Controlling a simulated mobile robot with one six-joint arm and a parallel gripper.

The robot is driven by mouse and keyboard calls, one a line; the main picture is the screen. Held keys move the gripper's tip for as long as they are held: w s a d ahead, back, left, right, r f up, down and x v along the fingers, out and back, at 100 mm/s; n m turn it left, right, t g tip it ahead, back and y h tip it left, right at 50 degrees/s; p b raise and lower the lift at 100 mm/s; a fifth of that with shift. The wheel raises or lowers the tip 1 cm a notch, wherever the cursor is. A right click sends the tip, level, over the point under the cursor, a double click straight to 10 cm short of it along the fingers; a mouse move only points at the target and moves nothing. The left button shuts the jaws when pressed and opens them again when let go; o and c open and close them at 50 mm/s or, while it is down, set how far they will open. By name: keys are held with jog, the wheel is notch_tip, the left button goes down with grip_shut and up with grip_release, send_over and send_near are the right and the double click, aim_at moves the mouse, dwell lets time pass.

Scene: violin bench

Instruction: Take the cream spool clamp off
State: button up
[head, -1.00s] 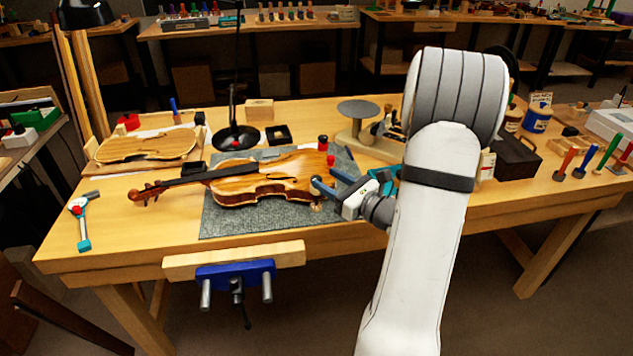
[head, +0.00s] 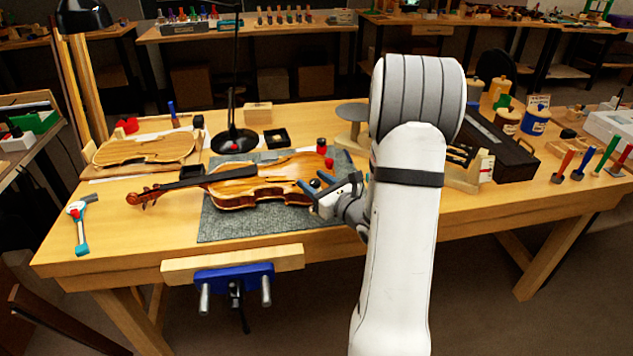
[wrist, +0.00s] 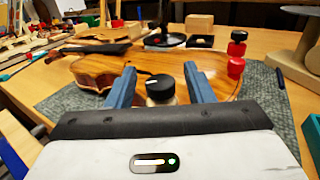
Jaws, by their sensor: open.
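The violin (head: 240,187) lies on a grey mat (head: 225,228), its neck to the left. The cream spool clamp (wrist: 159,98) stands at the violin's near edge in the wrist view, with a black knob on top and a little cream showing below. Its black knob also shows in the head view (head: 315,183). My gripper (head: 313,184) is open with its blue fingers on either side of the clamp; in the wrist view (wrist: 161,84) the knob sits between them, with gaps on both sides. The clamp's lower part is hidden behind my gripper body.
A red spool clamp (wrist: 236,66) stands at the violin's edge to the right. Behind are a lamp base (head: 235,141), a small black tray (head: 277,138) and a round-topped stand (head: 357,112). A blue vise (head: 235,275) juts from the bench front.

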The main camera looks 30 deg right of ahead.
jog(key=shift+c, duration=0.6)
jog(key=c, duration=0.8)
jog(key=shift+d, duration=0.2)
jog(key=shift+c, duration=0.4)
jog(key=shift+a, duration=0.15)
jog(key=shift+n+g+y, duration=0.55)
jog(key=shift+n+y, duration=0.35)
jog(key=shift+y, duration=0.4)
jog(key=shift+n+g+y, duration=0.55)
jog(key=shift+n+y, duration=0.35)
jog(key=shift+y, duration=0.4)
jog(key=shift+n+g+y+p, duration=0.35)
jog(key=shift+n+g+y, duration=1.55)
jog(key=shift+y, duration=0.4)
jog(key=o, duration=1)
